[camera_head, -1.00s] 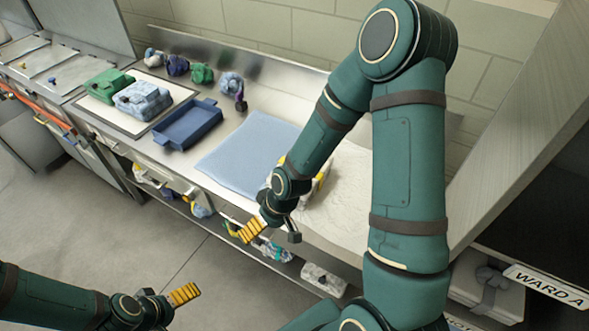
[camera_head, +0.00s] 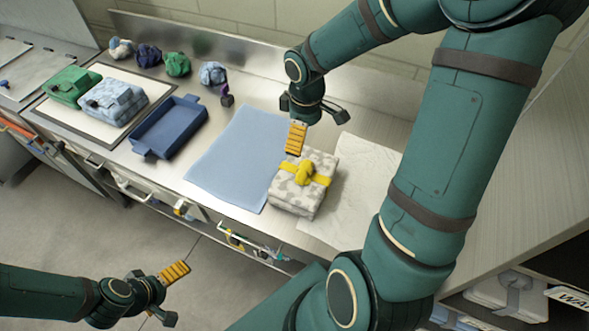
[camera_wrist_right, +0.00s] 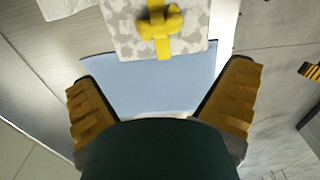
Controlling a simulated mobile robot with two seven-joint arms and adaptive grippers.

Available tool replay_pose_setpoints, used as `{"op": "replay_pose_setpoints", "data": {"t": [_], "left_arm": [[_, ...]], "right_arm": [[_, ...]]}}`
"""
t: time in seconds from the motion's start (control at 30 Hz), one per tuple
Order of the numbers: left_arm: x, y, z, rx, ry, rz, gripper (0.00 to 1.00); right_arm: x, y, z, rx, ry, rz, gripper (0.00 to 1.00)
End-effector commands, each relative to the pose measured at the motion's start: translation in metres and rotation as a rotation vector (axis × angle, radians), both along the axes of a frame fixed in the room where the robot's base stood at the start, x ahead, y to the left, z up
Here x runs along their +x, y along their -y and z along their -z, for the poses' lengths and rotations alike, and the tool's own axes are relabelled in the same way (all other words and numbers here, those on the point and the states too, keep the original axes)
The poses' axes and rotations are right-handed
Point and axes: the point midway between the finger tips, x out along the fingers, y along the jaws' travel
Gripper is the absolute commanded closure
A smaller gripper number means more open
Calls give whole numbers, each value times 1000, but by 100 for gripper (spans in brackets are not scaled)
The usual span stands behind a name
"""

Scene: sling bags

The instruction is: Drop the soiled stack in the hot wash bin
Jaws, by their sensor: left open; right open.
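A folded stack (camera_head: 292,198) with a grey and white blotched pattern is tied with a yellow band and knot. It lies across the blue mat and a white crumpled sheet on the steel counter. It also shows at the top of the right wrist view (camera_wrist_right: 190,27). My right gripper (camera_head: 298,138) is open and empty, just behind and above the stack. In the right wrist view the stack lies beyond its spread fingers (camera_wrist_right: 163,80), apart from them. My left gripper (camera_head: 174,273) is open and empty over the floor in front of the counter. I cannot identify a hot wash bin.
A blue mat (camera_head: 235,155) and an empty dark blue tray (camera_head: 172,128) lie left of the stack. Green (camera_head: 75,86) and light blue (camera_head: 113,98) bundles sit on a white board. Several small cloth bundles line the back. A shelf with a "WA" label (camera_head: 570,297) is at right.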

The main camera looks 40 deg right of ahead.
Motion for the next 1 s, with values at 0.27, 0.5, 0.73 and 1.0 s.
{"op": "replay_pose_setpoints", "data": {"t": [0.27, 0.5, 0.73, 1.0], "left_arm": [[0, 0, 9, 2, -1, 0, 0], [0, 1, 15, 3, -1, 0, 0], [0, 1, 17, 3, -1, 0, 0], [0, 1, 23, 4, -1, 0, 0]], "right_arm": [[-1, 0, 50, 3, -6, 0, 0], [-1, 0, 80, 2, -2, 1, 0], [0, 1, 97, 3, -4, 2, 0], [2, 3, 132, 2, -2, 1, 0]]}}
